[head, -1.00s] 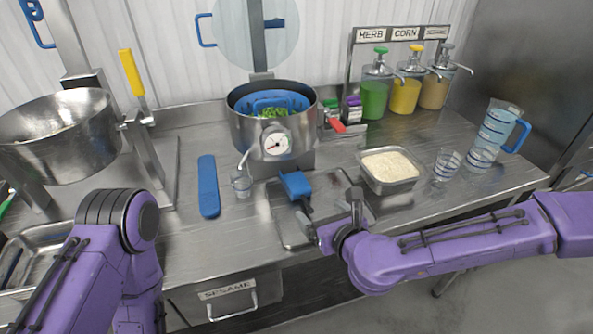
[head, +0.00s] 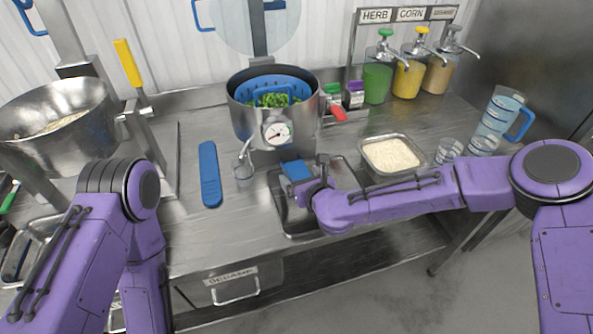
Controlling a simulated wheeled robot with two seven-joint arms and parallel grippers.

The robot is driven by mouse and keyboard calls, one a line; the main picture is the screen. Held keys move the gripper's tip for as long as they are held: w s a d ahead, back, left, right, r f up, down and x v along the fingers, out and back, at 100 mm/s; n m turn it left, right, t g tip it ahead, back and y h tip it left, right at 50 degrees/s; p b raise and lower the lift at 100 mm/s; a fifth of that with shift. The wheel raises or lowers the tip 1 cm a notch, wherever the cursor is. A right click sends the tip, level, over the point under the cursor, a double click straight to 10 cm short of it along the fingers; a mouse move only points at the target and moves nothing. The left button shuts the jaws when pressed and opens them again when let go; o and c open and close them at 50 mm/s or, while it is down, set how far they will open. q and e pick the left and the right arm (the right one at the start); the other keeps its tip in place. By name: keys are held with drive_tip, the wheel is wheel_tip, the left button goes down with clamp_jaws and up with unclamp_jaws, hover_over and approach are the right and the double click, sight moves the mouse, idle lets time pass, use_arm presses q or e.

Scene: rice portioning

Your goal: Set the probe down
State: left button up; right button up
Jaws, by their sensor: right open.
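A blue-headed tool (head: 296,170), which I take to be the probe, lies at the back left of the shallow metal tray (head: 289,220). Its lower part is hidden behind my right gripper. My right gripper (head: 312,178) is open, low over the tray, right at the near side of the blue head. I cannot tell whether its fingers are around the tool or beside it. My left arm reaches down at the left, and its gripper is outside the picture.
A steel pot (head: 247,122) with a gauge stands behind the tray. A rice pan (head: 391,156), glasses and a jug (head: 497,115) stand to the right.

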drive_tip(key=shift+d, duration=0.1)
drive_tip(key=c, duration=1.2)
